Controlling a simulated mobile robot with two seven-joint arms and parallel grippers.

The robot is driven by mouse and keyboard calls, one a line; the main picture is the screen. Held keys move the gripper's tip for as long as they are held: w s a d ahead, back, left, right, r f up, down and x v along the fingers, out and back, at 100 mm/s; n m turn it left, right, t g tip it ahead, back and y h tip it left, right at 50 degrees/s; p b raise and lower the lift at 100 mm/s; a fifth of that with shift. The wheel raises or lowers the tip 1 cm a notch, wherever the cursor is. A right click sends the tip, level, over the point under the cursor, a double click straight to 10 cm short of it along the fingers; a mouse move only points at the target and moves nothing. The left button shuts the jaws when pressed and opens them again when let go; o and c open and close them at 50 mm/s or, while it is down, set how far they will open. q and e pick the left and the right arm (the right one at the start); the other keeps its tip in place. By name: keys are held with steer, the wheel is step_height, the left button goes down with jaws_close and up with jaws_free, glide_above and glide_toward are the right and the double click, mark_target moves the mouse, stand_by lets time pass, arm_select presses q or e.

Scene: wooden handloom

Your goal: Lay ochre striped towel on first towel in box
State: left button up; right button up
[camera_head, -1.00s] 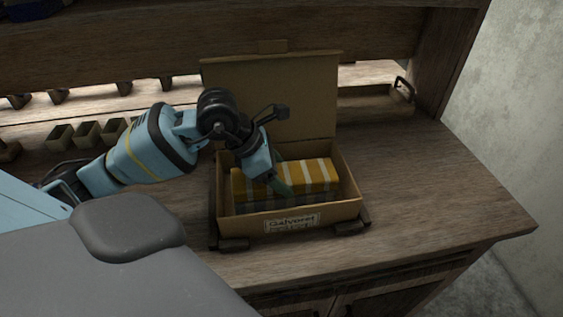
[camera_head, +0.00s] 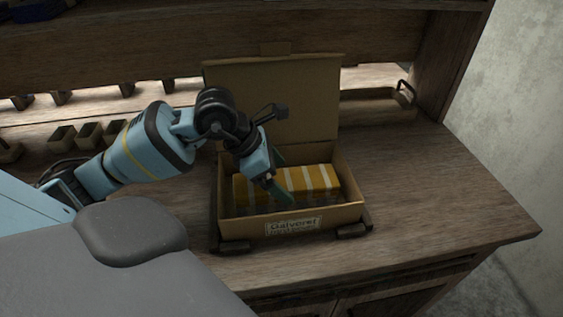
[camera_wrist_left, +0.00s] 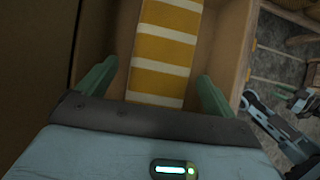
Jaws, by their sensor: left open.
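The ochre towel with pale stripes (camera_head: 313,180) lies inside the open cardboard box (camera_head: 345,213). In the left wrist view the towel (camera_wrist_left: 167,50) runs between the spread fingers, with a gap on each side. My left gripper (camera_head: 283,187) is over the box, its green fingers open and reaching down at the towel's near left part. The fingers also show in the left wrist view (camera_wrist_left: 157,85). The first towel below is not clearly visible; the ochre towel and the box's front wall hide that area. My right gripper is not in view.
The box's raised lid (camera_head: 300,100) stands up behind the towel. Dark brackets (camera_head: 352,231) sit at the box's front corners. Small open bins (camera_head: 88,133) stand at left, and a handled tray (camera_head: 375,103) is behind right. The bench top (camera_head: 440,190) right of the box is clear.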

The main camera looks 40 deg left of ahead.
arm_select(q)
steer(key=v, duration=0.6)
steer(key=shift+s+a+r, duration=0.1)
steer(key=shift+s+r, duration=0.05)
steer(key=shift+r, duration=0.25)
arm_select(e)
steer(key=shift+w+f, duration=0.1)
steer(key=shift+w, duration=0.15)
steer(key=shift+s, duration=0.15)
